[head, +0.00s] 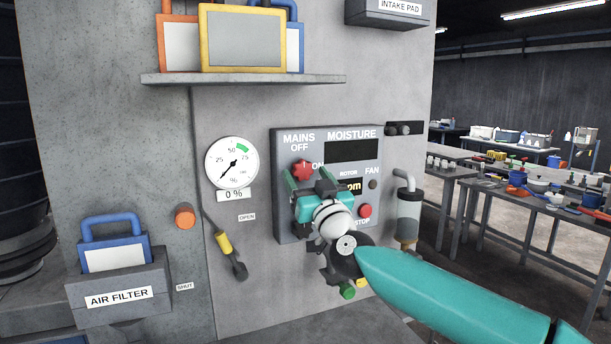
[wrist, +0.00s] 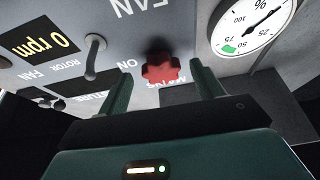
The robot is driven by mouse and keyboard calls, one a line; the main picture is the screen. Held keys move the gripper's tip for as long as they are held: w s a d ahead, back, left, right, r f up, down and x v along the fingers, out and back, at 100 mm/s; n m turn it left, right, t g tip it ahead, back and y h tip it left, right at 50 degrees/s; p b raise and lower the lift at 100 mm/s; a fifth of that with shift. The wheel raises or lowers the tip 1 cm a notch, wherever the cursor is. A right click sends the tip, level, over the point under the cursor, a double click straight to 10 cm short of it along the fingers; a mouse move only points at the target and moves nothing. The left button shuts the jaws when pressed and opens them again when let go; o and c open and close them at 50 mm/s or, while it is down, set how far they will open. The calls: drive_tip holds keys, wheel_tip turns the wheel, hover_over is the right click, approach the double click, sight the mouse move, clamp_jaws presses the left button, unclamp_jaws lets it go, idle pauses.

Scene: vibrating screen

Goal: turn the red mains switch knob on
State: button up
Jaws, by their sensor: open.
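The red mains switch knob (head: 302,170) is a lobed knob on the grey control panel (head: 283,215), below the MAINS OFF lettering, with ON to its right. A small pale mark shows near its top, too small to read its setting surely. In the wrist view the knob (wrist: 160,69) sits upside down, between and beyond the fingers. My gripper (head: 309,178) is open in front of the knob, one green finger on each side. In the wrist view my gripper (wrist: 162,65) shows a gap on both sides of the knob. Contact is not visible.
A moisture display (head: 352,151), a red stop button (head: 365,210) and a toggle lever (wrist: 94,55) are close by on the panel. A round gauge (head: 232,163) reads near 0 % at left. A yellow-handled lever (head: 224,243) stands out below it. A shelf (head: 240,79) juts out above.

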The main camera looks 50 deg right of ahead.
drive_tip(key=shift+w+d+r, duration=0.2)
drive_tip(key=shift+w+r, duration=0.05)
drive_tip(key=shift+w, duration=0.3)
drive_tip(key=c, duration=1)
